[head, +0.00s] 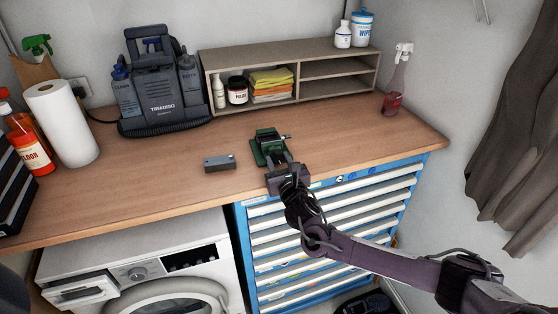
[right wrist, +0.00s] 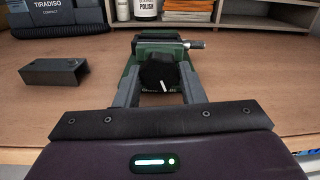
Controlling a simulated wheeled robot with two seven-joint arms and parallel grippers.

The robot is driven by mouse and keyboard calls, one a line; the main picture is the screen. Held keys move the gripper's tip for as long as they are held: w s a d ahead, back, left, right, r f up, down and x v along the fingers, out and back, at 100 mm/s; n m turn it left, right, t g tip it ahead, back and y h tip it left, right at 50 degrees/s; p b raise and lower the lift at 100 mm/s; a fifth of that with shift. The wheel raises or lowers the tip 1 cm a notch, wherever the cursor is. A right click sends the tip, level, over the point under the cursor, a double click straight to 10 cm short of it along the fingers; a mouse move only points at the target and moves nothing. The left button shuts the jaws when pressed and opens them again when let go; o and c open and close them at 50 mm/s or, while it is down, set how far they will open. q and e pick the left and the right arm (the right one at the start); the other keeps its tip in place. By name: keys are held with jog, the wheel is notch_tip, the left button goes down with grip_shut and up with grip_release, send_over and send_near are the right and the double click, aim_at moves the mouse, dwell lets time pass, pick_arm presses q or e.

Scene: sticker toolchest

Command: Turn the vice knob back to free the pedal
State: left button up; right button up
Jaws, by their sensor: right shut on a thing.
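The green vice (head: 268,146) stands on the wooden bench near its front edge, and it also shows in the right wrist view (right wrist: 150,47). Its black knob (right wrist: 156,68) faces my right wrist camera, with a short white mark low on its face. My right gripper (right wrist: 158,78) has one finger on each side of the knob and is shut on it; in the head view the gripper (head: 277,165) hides the knob. A silver metal piece (right wrist: 194,44), which looks like part of the pedal, sticks out to the right at the vice jaws. My left gripper is not in view.
A grey block (head: 220,163) lies left of the vice. Behind stand a dark blue TIRADISO machine (head: 158,95) and a wooden shelf (head: 250,109) with cloths and jars. A spray bottle (head: 394,90) is at the back right. The bench right of the vice is clear.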

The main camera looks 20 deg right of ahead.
jog(key=shift+f+n, duration=0.1)
jog(key=shift+n, duration=0.8)
jog(key=o, duration=1)
jog(key=s+b, duration=0.2)
jog(key=s, duration=0.5)
jog(key=shift+s, duration=0.4)
